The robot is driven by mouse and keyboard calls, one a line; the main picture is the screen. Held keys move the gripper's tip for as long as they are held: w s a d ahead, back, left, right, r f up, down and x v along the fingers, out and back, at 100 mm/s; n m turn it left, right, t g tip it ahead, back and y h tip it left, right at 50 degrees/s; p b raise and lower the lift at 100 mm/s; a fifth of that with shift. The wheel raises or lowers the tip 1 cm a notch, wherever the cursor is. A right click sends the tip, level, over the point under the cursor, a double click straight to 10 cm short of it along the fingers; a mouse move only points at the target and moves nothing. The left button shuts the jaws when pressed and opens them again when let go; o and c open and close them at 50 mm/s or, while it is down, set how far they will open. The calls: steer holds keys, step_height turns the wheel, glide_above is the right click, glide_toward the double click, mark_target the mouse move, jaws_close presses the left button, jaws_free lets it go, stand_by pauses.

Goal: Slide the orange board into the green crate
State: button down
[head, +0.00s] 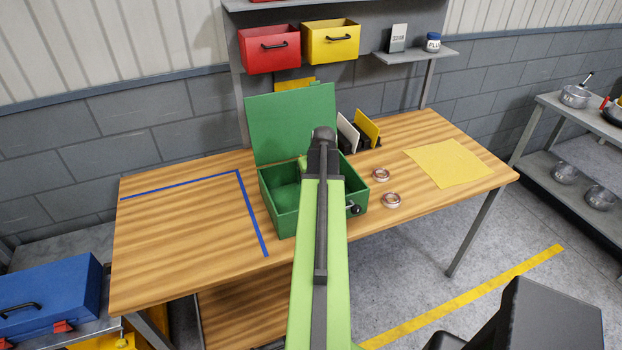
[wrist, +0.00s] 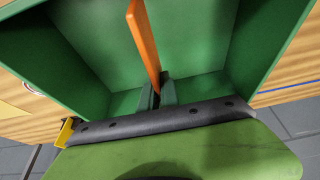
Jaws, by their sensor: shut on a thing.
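The green crate (head: 282,217) stands on the wooden table with its lid (head: 287,120) raised at the back. My arm reaches over the crate and hides part of its inside; my gripper's fingers do not show in the head view. In the wrist view, my gripper (wrist: 156,95) is shut on the orange board (wrist: 142,42), seen as a thin edge-on strip. The green crate's walls (wrist: 48,55) surround the board in that picture. I cannot tell whether the board touches the crate floor. The board is hidden in the head view.
Right of the crate are two metal rings (head: 391,200), a rack with a white and a yellow board (head: 367,130), and a yellow cloth (head: 447,163). Blue tape (head: 252,215) marks the clear left part of the table (head: 180,240). Red (head: 270,50) and yellow (head: 331,42) bins hang behind.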

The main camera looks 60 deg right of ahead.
steer(key=shift+f+b, duration=1.45)
steer(key=shift+f, duration=0.25)
steer(key=c, duration=1.5)
jaws_free()
steer(key=shift+r, duration=0.1)
steer(key=p+v, duration=1.6)
steer(key=v, duration=0.1)
steer(key=shift+s+r, duration=0.1)
steer(key=shift+r, duration=0.05)
